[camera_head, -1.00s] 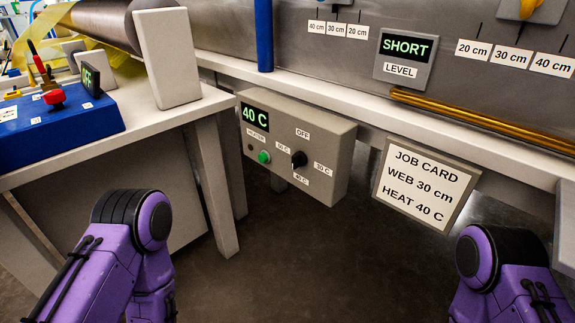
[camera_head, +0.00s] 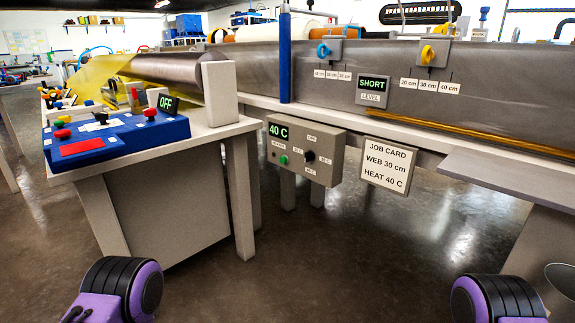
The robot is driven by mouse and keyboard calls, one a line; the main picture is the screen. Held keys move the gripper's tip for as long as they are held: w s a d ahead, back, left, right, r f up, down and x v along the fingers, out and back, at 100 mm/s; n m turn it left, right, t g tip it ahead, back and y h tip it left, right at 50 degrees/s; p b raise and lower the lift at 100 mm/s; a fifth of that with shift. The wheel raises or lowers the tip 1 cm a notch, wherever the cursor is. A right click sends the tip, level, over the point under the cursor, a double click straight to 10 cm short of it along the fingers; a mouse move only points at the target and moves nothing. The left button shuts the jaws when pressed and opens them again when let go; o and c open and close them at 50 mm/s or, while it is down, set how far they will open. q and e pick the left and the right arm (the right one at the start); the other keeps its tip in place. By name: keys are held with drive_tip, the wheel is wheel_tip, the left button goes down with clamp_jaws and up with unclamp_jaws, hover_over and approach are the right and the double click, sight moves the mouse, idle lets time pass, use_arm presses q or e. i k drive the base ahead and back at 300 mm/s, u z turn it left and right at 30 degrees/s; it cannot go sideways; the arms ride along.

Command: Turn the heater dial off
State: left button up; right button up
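The heater box (camera_head: 327,168) is a grey control box under the front edge of the resin bath. Its green display (camera_head: 278,131) reads 40 C. The black heater dial (camera_head: 309,156) sits right of the green button (camera_head: 283,159), with an OFF label above it and temperature labels around it. I cannot tell exactly where the dial points. Purple and black parts of my two arms show at the bottom left and bottom right, well apart from the box. Neither gripper is in view.
A job card (camera_head: 389,165) beside the box reads WEB 30 cm, HEAT 40 C. A blue control panel (camera_head: 118,140) with an OFF display stands on the left table (camera_head: 210,131). A grey shelf (camera_head: 515,178) juts out at right. The floor (camera_head: 330,250) before the box is clear.

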sight(309, 156)
drive_tip(key=u, duration=0.9)
drive_tip(key=i, duration=0.55)
drive_tip(key=z, duration=1.25)
